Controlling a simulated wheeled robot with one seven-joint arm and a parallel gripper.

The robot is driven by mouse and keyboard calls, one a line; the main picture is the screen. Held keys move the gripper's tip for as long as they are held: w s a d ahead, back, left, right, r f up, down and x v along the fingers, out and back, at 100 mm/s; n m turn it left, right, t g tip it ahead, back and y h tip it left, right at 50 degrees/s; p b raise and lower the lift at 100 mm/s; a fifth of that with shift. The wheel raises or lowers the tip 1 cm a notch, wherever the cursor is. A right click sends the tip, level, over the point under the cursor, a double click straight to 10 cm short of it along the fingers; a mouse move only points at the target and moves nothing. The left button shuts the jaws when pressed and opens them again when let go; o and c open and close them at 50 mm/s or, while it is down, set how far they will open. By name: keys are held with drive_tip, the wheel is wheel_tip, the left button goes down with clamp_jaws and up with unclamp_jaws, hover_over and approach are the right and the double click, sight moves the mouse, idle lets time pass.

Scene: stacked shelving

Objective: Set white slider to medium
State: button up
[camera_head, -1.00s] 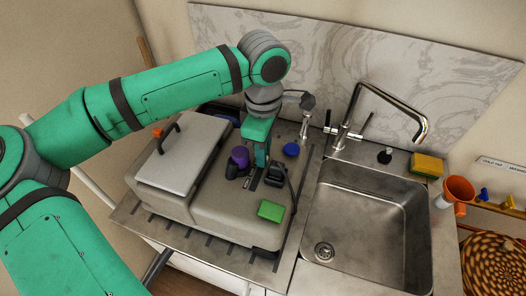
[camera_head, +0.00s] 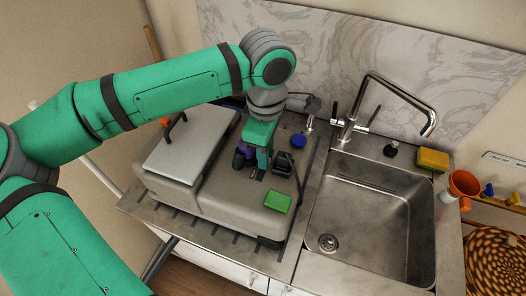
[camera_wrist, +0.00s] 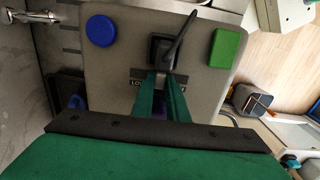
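The grey appliance (camera_head: 225,203) on the counter has a control panel with a label strip (camera_wrist: 140,84), which reads "LO" before my fingers cover the rest. My gripper (camera_head: 263,164) points down at this strip. In the wrist view its two green fingers (camera_wrist: 163,84) are close together at the strip, with a narrow gap between them. I cannot make out the white slider; it may be hidden at the fingertips. Whether the fingers touch or grip anything is unclear.
A black lever switch (camera_wrist: 165,48) stands close beside my fingers. The sink (camera_head: 370,218) lies to the right.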

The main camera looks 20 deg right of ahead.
drive_tip(key=o, duration=0.4)
drive_tip(key=shift+o, duration=0.2)
drive_tip(key=shift+r, duration=0.1)
wheel_tip(320, 180, up, 11)
drive_tip(key=shift+f, duration=0.2)
drive_tip(key=shift+d, duration=0.1)
idle(0.3)
